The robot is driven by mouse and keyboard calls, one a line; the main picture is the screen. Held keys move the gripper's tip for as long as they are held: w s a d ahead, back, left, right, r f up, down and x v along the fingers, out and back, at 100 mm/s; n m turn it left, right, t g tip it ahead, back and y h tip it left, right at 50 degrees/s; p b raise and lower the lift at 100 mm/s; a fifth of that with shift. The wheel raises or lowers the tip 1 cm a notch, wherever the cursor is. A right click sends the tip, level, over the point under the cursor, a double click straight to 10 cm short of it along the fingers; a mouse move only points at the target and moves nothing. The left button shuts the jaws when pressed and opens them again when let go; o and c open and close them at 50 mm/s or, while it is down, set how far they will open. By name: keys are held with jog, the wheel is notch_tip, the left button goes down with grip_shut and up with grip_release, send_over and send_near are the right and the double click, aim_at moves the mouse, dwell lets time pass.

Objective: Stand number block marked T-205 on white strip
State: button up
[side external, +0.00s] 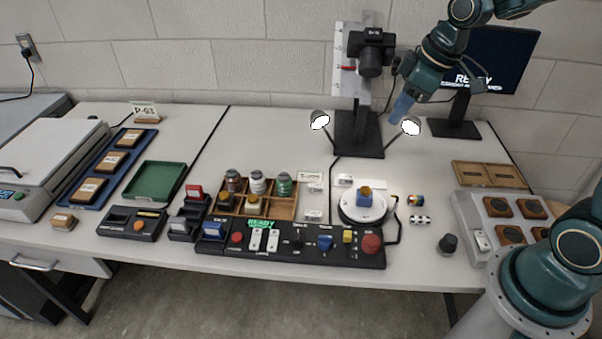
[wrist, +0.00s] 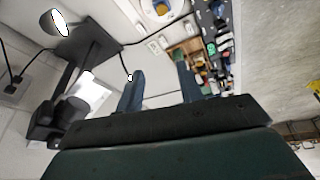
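My gripper (side external: 402,108) is raised in front of the monitor, to the right of the camera stand and well above the table. In the wrist view its two blue fingers (wrist: 160,78) are apart with nothing between them, so it is open. A small white block (side external: 310,177) with dark lettering starting "T-" stands at the back right of the wooden tray; its full number is too small to read. Other small white labelled pieces lie near it, one in front (side external: 313,215) and one behind the turntable (side external: 345,181). I cannot tell for certain which surface is the white strip.
A white turntable (side external: 350,215) bears a blue and orange piece. The wooden tray (side external: 286,213) holds several jars. A black control panel (side external: 215,257) runs along the front. The camera stand (side external: 360,146) with two lamps is close left of my gripper. Bare table lies below it.

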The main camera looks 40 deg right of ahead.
jog(key=s+a+r+m, duration=0.1)
jog(key=s+r+m, duration=0.1)
jog(key=s, duration=0.7)
jog(key=s+a+r+m+t+h, duration=0.1)
jog(key=s+r+m, duration=0.2)
jog(key=s, duration=0.6)
jog(key=shift+a+r+t, duration=0.3)
jog(key=shift+r, duration=0.3)
